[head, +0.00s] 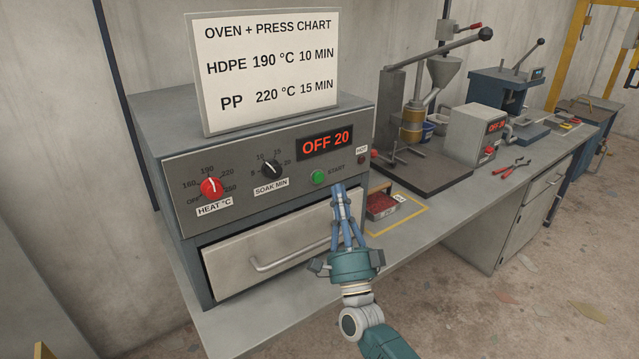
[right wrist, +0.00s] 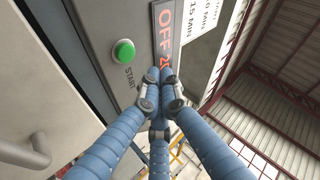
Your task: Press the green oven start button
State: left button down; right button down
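The green start button (head: 318,177) is on the oven's (head: 265,170) grey front panel, left of the word START and below the red display reading OFF 20. It also shows in the right wrist view (right wrist: 123,51), unobstructed. My right gripper (head: 338,188) has its blue fingers drawn together at the tips, with nothing between them. The tips are just right of and slightly below the button in the head view. In the right wrist view the fingertips (right wrist: 160,76) are beside the button, near the START label, not over it. I cannot tell whether they touch the panel. My left gripper is out of view.
A red heat knob (head: 212,187) and a black soak knob (head: 272,169) are left of the button. The oven drawer handle (head: 305,245) juts out below.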

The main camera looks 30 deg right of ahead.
aim_at(318, 178)
jog(key=shift+w+a+b, duration=0.1)
jog(key=shift+w+b, duration=0.7)
jog(key=shift+w, duration=1)
jog(key=shift+w, duration=0.1)
jog(key=shift+w+b, duration=0.3)
jog(key=shift+w, duration=0.05)
jog(key=shift+w+a+b, duration=0.1)
jog(key=shift+w+b, duration=0.25)
dwell(0.6)
jog(key=shift+s, duration=0.1)
jog(key=shift+s+r+p, duration=0.1)
jog(key=shift+s+p, duration=0.3)
jog(key=shift+s, duration=0.35)
jog(key=shift+y, duration=0.3)
